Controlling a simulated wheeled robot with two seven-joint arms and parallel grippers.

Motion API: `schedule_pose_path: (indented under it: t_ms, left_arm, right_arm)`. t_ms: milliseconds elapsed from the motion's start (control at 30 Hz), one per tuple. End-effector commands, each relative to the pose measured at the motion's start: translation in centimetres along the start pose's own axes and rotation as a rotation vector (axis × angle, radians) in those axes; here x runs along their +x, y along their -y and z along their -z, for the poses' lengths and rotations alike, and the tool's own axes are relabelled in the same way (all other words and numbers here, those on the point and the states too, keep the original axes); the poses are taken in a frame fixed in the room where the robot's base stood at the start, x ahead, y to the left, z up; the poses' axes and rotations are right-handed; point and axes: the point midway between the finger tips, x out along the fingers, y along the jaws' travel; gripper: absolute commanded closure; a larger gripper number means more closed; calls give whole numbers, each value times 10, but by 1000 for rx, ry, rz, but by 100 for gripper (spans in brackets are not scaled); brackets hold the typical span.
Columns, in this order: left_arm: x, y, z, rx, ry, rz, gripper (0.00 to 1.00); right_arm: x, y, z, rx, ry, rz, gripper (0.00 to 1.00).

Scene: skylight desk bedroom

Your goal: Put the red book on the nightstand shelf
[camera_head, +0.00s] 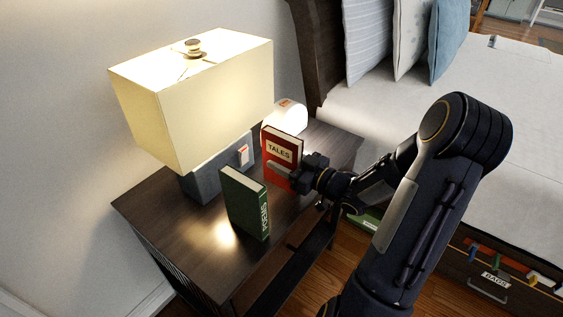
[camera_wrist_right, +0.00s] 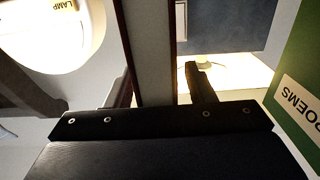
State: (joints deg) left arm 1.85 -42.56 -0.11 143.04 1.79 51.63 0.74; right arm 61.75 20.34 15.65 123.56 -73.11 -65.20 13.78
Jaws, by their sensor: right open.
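The red book (camera_head: 283,148), labelled TALES, stands upright on top of the dark nightstand (camera_head: 165,215). My right gripper (camera_head: 291,172) is open at the book's right side, low on it. In the right wrist view the book's pale edge (camera_wrist_right: 149,45), with thin red cover borders, lies between the two spread fingers (camera_wrist_right: 162,85). I cannot tell whether either finger touches it. The nightstand's lower shelf (camera_head: 268,290) shows partly below the top, in shadow. My left gripper is out of view.
A green book (camera_head: 245,203) labelled POEMS stands upright nearby on the nightstand. A lit lamp (camera_head: 205,100) on a grey base is behind it, with a small white rounded lamp (camera_head: 290,117) behind the red book. The bed (camera_head: 510,130) is at the right.

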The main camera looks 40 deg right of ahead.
Motion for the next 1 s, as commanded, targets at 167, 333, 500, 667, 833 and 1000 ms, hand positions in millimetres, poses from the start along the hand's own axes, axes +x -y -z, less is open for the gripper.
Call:
schedule_pose_path:
  t_ms: [167, 333, 500, 667, 833, 1000]
  left_arm:
    - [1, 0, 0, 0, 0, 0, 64]
    - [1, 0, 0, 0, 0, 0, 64]
    - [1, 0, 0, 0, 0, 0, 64]
    - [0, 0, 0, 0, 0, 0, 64]
    - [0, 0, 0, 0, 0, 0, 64]
    - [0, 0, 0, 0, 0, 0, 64]
  right_arm:
    - [7, 0, 0, -1, 1, -1, 51]
    - [7, 0, 0, 0, 1, -1, 55]
    - [7, 0, 0, 0, 0, -1, 77]
    - [7, 0, 0, 0, 0, -1, 98]
    - [7, 0, 1, -1, -1, -1, 100]
    - [7, 0, 2, -2, -1, 0, 100]
